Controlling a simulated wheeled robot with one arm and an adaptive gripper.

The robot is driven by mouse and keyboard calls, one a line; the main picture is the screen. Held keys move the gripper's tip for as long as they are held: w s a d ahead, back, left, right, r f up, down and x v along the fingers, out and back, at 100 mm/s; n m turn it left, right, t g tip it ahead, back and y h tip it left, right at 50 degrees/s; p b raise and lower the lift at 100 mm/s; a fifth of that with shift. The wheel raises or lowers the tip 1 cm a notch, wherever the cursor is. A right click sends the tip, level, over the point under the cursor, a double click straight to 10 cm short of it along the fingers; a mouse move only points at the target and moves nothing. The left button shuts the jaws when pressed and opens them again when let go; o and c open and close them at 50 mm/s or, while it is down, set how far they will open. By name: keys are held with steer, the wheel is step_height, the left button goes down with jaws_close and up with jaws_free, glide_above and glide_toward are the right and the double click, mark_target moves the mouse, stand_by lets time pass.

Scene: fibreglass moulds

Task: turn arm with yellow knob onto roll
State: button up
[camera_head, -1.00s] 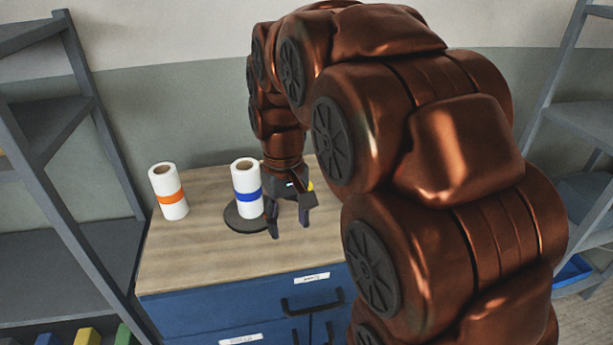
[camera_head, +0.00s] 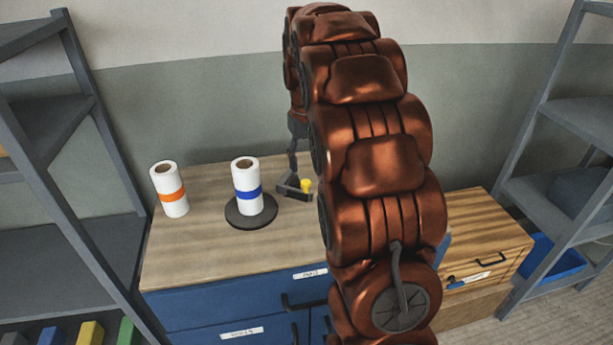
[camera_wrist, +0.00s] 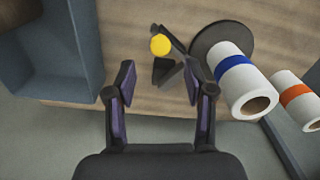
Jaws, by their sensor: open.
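The white roll with a blue band (camera_head: 247,187) stands upright on a round dark base (camera_head: 262,213). The dark arm (camera_head: 290,187) with the yellow knob (camera_head: 306,186) is to its right and stands apart from it. In the wrist view, the yellow knob (camera_wrist: 160,46) is just beyond my gripper (camera_wrist: 160,80), roughly centred between the open fingers. The blue-banded roll (camera_wrist: 236,80) is to the right there. In the head view, my gripper (camera_head: 293,160) is behind the knob, mostly hidden by my arm. It holds nothing.
A second white roll with an orange band (camera_head: 171,190) stands at the left of the wooden top (camera_head: 190,245) of the blue drawer cabinet (camera_head: 220,310). Grey shelves (camera_head: 85,140) stand at the left and more at the right. A small wooden drawer unit (camera_head: 490,235) stands at the right.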

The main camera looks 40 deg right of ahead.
mark_target(306, 182)
steer(key=shift+f+p, duration=0.85)
steer(key=shift+f, duration=2.1)
steer(key=shift+c, duration=0.3)
jaws_close()
